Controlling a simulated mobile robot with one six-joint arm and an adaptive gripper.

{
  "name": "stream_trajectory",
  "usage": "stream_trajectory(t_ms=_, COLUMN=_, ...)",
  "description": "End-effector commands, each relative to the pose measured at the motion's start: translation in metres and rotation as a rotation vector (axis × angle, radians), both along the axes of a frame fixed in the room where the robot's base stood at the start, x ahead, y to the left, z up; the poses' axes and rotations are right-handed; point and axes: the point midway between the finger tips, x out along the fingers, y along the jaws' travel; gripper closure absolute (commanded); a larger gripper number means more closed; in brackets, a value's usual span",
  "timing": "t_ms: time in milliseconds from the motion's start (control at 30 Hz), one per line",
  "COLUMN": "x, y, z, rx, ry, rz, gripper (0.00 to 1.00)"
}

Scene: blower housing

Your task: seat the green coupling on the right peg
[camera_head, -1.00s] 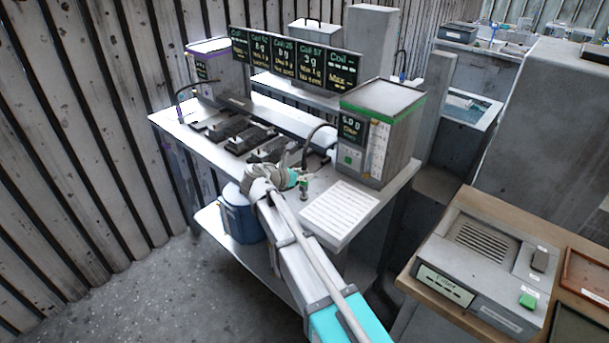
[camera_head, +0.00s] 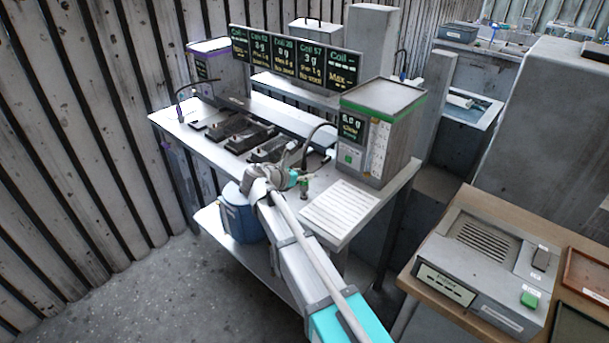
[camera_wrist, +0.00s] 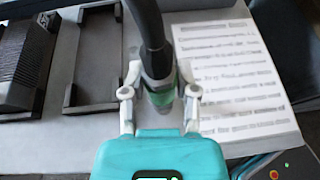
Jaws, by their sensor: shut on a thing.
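The green coupling (camera_wrist: 163,97) is on the end of a dark hose (camera_wrist: 150,35) that comes down from above in the wrist view. My gripper (camera_wrist: 161,92) is shut on the coupling, one finger on each side. In the head view the coupling (camera_head: 304,182) is a small green spot at the bench's front edge, just right of my gripper (camera_head: 294,178). A short dark stub shows below the green there. The right peg is not clearly visible, and I cannot tell whether the coupling sits on it or above it.
A printed sheet (camera_head: 341,207) lies right of the coupling. A grey box with a green band (camera_head: 380,125) stands behind it. Black trays (camera_head: 268,150) lie to the left. A row of display panels (camera_head: 296,60) stands at the back. A blue container (camera_head: 240,215) is under the bench.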

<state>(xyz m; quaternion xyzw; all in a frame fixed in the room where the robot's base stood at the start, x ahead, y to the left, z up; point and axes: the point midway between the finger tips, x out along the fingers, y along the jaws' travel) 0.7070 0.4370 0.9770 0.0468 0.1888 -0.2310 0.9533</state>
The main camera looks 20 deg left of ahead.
Motion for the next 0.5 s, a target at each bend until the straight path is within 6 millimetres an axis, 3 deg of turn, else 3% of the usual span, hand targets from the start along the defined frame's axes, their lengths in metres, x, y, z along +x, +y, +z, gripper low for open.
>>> stream_trajectory(t_ms=500, x=0.0002, y=-0.0002, z=-0.0099, rx=0.0, ry=-0.001, rz=0.0, gripper=1.0)
